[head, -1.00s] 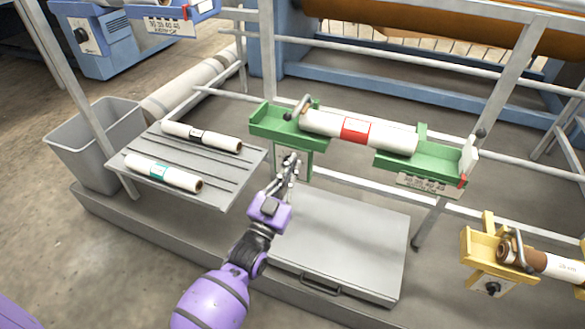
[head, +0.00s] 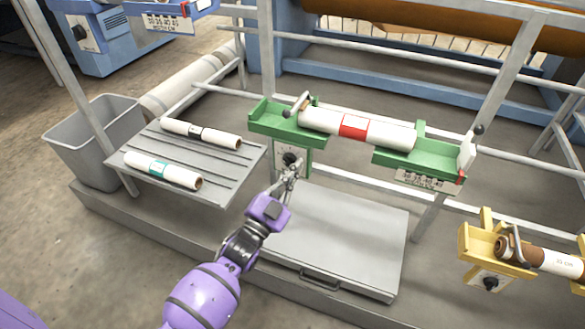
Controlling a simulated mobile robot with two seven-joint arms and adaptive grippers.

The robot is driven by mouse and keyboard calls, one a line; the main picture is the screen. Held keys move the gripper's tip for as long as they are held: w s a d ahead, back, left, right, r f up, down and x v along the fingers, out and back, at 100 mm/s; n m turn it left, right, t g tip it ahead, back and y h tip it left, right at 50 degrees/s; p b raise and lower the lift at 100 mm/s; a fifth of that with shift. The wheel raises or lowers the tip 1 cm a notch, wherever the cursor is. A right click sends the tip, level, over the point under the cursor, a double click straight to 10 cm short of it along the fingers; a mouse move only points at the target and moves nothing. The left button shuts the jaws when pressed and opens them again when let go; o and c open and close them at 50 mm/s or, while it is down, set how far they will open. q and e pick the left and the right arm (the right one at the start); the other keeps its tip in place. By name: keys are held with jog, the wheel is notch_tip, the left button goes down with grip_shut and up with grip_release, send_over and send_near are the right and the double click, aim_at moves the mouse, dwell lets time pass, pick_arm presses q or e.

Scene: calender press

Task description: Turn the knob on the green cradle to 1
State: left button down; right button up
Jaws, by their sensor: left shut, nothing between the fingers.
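The green cradle (head: 285,128) stands on the frame at the centre and bears a white roll (head: 385,133) with a red band (head: 354,127). Below its left end is a pale dial plate (head: 282,152) with a dark knob (head: 291,159). My left gripper (head: 292,170) is shut and empty, its fingertips at or just below the knob in the picture. I cannot tell whether they touch it. The dial's marks are too small to read. My right gripper is not in view.
A slatted shelf (head: 213,179) with two white rolls lies to the left, beside a grey bin (head: 62,140). A grey lidded box (head: 345,240) is below the cradle. A yellow cradle (head: 478,246) with its own knob stands at the right.

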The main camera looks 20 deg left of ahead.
pick_arm(q)
jog(key=shift+d+f+m+g+h+p, duration=0.15)
jog(key=shift+f+m+g+h, duration=0.1)
jog(key=shift+m, duration=0.5)
jog(key=shift+a+f+m+g+h+p, duration=0.1)
jog(key=shift+m+g+h+p, duration=0.15)
jog(key=shift+m, duration=0.55)
jog(key=shift+d+f+m+g+h+p, duration=0.1)
jog(key=shift+f+m+g+h, duration=0.15)
jog(key=shift+m, duration=0.5)
